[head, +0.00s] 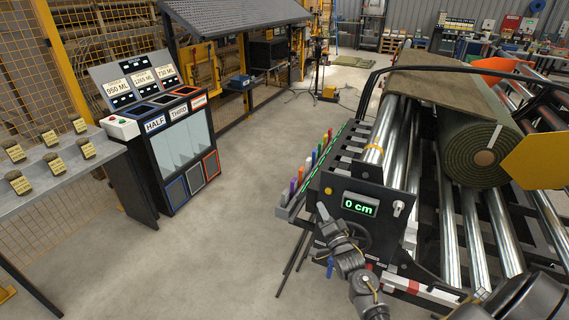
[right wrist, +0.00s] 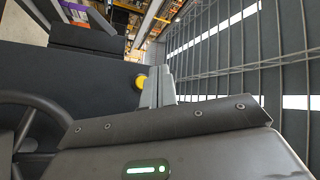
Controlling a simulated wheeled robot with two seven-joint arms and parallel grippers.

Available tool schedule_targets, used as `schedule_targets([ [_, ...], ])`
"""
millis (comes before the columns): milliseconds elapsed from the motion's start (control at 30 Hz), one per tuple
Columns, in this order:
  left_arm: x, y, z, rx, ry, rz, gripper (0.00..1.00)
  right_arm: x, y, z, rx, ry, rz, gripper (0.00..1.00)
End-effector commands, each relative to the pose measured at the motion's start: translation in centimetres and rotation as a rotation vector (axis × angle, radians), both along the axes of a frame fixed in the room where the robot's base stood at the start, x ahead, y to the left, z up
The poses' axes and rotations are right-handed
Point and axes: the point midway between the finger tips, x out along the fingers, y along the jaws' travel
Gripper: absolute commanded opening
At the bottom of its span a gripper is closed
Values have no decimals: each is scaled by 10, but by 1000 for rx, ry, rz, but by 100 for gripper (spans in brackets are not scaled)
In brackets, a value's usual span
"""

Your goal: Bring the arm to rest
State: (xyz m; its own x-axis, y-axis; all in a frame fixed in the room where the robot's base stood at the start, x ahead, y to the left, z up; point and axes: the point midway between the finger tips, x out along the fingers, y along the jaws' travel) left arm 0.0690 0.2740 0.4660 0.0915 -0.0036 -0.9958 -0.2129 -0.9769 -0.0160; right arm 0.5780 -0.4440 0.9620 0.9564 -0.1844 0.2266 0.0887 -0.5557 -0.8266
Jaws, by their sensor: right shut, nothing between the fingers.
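My right arm comes in from the bottom of the head view and reaches up to the front of the roll machine. My right gripper (head: 322,211) is shut and empty. It is just left of the dark control panel (head: 338,191), which bears a green "0 cm" display (head: 359,205). In the right wrist view the closed fingers (right wrist: 157,86) point up beside a yellow button (right wrist: 140,82); I cannot tell whether they touch it. A dark handwheel (head: 358,234) lies behind my wrist, and part of it shows in the right wrist view (right wrist: 22,125). My left gripper is not in view.
A green turf roll (head: 481,158) rests on the machine's steel rollers (head: 470,230). Coloured markers (head: 310,163) line its left edge. A three-slot cabinet (head: 165,150) and a shelf (head: 50,185) with small turf samples stand at left. Open concrete floor (head: 230,240) lies between.

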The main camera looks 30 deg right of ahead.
Motion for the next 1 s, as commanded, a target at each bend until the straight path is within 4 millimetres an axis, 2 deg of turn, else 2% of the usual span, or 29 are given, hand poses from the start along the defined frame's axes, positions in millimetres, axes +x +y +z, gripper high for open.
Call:
schedule_targets([
  [167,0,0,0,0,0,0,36,0,0,0,-6,1,-1,0],
  [267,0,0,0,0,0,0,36,1,-1,-2,-66,26,-18,0],
  [333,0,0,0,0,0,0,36,1,-4,-18,-159,99,-48,0],
  [367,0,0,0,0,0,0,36,1,-3,-36,-208,161,-58,0],
  [467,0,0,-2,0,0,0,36,-4,13,-108,-354,375,-36,0],
  [500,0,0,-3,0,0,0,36,-11,22,-140,-407,459,-14,0],
  [567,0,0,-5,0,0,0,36,-26,35,-186,-483,580,29,0],
  [600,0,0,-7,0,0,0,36,-39,44,-216,-529,655,62,0],
  [667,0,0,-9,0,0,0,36,-61,58,-258,-595,760,118,0],
  [700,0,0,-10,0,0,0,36,-78,68,-285,-637,827,159,0],
  [767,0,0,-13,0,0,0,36,-106,81,-323,-697,922,225,0],
  [800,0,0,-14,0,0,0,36,-128,89,-348,-734,985,272,0],
  [867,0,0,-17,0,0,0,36,-161,102,-381,-788,1070,345,0],
  [900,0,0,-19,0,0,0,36,-186,109,-402,-821,1125,397,0],
  [967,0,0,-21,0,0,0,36,-224,120,-431,-868,1203,476,0],
  [1000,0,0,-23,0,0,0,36,-252,127,-449,-896,1254,529,0],
])
